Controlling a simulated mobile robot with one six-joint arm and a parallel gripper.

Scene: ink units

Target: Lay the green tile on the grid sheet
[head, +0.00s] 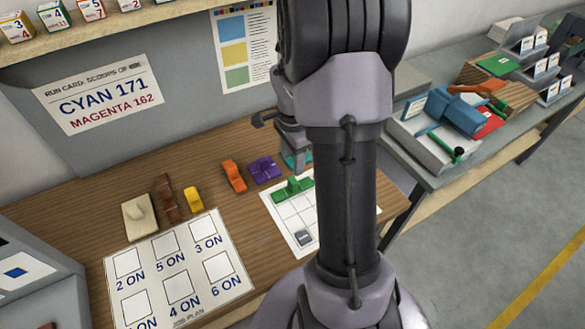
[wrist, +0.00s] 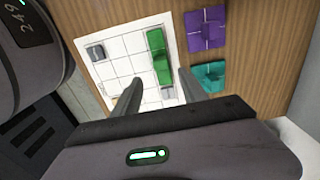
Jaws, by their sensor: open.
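The green tile (head: 293,188), with a raised grip, lies on the white grid sheet (head: 283,208) along its far edge in the head view. In the wrist view the green tile (wrist: 158,58) lies inside the border of the grid sheet (wrist: 118,32), near its right edge. My gripper (wrist: 158,88) is open, its two fingers apart and empty, above the sheet close to the tile's near end. In the head view my arm hides part of the sheet and most of the gripper.
A small grey piece (head: 304,237) sits on the sheet. Purple (head: 264,168) and teal (wrist: 208,77) tiles lie beside it. Orange (head: 233,176), yellow (head: 193,199), brown (head: 166,197) and cream (head: 138,216) pieces stand left. A job plan sheet (head: 200,244) lies in front.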

